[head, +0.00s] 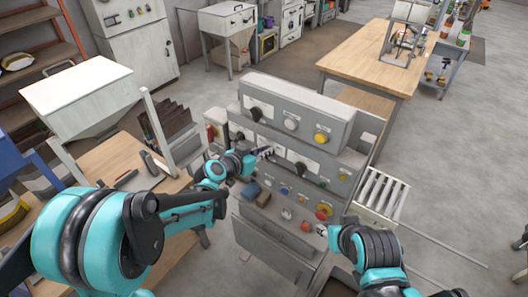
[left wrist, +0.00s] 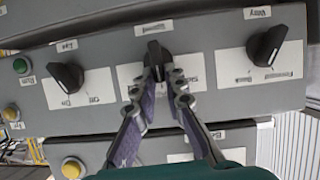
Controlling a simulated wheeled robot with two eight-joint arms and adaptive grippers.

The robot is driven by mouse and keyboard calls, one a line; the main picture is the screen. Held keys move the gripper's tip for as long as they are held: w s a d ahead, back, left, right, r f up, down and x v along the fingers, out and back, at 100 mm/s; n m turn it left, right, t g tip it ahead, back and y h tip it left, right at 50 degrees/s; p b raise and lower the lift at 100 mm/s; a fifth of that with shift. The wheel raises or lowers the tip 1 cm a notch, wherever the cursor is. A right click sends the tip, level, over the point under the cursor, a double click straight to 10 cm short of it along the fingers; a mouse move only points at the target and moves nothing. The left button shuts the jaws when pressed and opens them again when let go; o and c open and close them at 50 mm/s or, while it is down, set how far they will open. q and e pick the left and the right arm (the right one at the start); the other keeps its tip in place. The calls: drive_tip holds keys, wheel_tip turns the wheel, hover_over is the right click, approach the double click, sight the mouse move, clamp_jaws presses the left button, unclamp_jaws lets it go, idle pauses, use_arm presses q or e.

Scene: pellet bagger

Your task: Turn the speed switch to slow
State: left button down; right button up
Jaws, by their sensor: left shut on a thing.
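The control panel (head: 297,128) stands in front of me with rows of knobs and buttons. My left gripper (head: 265,153) reaches its middle row. In the left wrist view, the left gripper (left wrist: 161,82) has its fingertips closed on both sides of a black switch knob (left wrist: 156,50), the middle one of three. The knob's tip points to the top of that picture. Its white label is partly covered by the fingers, and its lettering is too small to read surely. My right gripper (head: 322,230) is low at the panel's right side; its jaws do not show clearly.
Other black knobs (left wrist: 67,77) (left wrist: 267,45) flank the held one. A yellow button (left wrist: 73,167) and a green button (left wrist: 21,66) are near. A wooden workbench (head: 104,163) stands left, a roller conveyor (head: 382,193) right. Floor behind the conveyor is clear.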

use_arm(q)
drive_tip(key=shift+w+a+f+n+g+h+b, duration=0.15)
drive_tip(key=shift+a+n+g+h+b, duration=0.1)
drive_tip(key=shift+n+h+b, duration=0.6)
drive_tip(key=shift+w+a+f+n+g+h+b, duration=0.25)
drive_tip(key=shift+n+h+b, duration=0.25)
drive_tip(key=shift+n+b, duration=0.75)
drive_tip(key=shift+w+a+f+n+g+h+b, duration=0.1)
drive_tip(key=shift+a+n+g+h+b, duration=0.15)
drive_tip(key=shift+n+h+b, duration=0.6)
drive_tip(key=shift+r+n, duration=0.1)
drive_tip(key=shift+n, duration=0.25)
drive_tip(key=c, duration=1.6)
unclamp_jaws()
drive_tip(key=shift+d, duration=0.1)
drive_tip(key=v, duration=1.2)
drive_tip(key=shift+w+r, duration=0.1)
drive_tip(key=shift+r, duration=0.1)
